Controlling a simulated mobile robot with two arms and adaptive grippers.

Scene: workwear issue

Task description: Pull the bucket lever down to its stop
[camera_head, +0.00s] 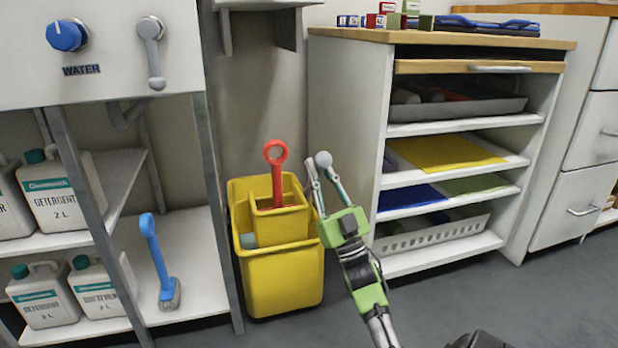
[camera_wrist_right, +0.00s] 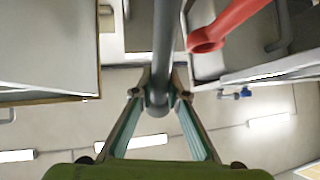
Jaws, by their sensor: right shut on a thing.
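The yellow bucket (camera_head: 281,282) stands on the floor between the sink frame and the shelf cabinet. A red ring-topped handle (camera_head: 276,172) sticks up from its upper insert. A grey lever with a round knob (camera_head: 323,159) is at the bucket's right side, its lower part hidden. My right gripper (camera_head: 322,172) has its fingers shut around the lever near the knob. In the right wrist view, the grey lever (camera_wrist_right: 165,45) runs between the fingertips (camera_wrist_right: 157,92), and the red handle (camera_wrist_right: 232,22) is beside it, apart from the fingers. My left gripper is not in view.
The shelf cabinet (camera_head: 348,110) stands close on the right of my right gripper. On the left are the sink frame (camera_head: 215,200), detergent bottles (camera_head: 58,195) and a blue-handled brush (camera_head: 155,255).

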